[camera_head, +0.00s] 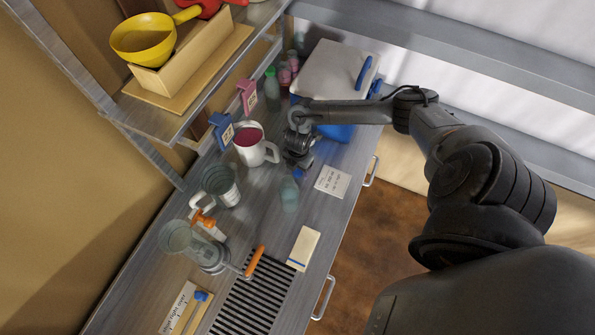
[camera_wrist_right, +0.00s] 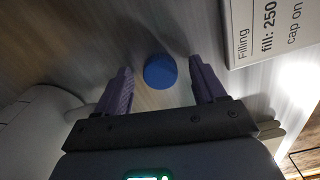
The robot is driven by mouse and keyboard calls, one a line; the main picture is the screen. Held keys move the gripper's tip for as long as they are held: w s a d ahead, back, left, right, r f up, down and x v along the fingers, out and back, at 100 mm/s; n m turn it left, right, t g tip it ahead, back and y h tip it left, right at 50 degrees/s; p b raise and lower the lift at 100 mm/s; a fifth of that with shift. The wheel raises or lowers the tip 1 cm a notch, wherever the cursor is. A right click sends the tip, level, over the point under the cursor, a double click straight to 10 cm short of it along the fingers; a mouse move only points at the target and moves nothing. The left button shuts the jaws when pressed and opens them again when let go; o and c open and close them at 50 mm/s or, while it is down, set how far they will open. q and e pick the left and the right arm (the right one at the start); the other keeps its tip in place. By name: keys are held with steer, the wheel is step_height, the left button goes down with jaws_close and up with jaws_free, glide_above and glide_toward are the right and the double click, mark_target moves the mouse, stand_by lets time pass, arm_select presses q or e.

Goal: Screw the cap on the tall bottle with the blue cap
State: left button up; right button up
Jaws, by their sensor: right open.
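The tall bottle (camera_head: 289,195) is pale teal and see-through and stands upright on the counter. Its blue cap (camera_head: 298,174) shows at its top; whether it is screwed tight cannot be told. My right gripper (camera_head: 303,165) is just above the cap, pointing down. In the right wrist view the blue cap (camera_wrist_right: 160,72) lies between the two open purple-grey fingers of the right gripper (camera_wrist_right: 161,66), with gaps on both sides. The bottle body is hidden below the cap there. My left gripper is not in view.
A printed card (camera_head: 332,181) lies right of the bottle. A blue-and-white cooler (camera_head: 339,75) stands behind. A slotted drain (camera_head: 252,300) lies in front.

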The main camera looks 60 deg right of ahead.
stand_by(0.3)
steer(key=c, duration=1.1)
steer(key=shift+r, duration=0.55)
step_height(320, 180, up, 27)
steer(key=p, duration=0.9)
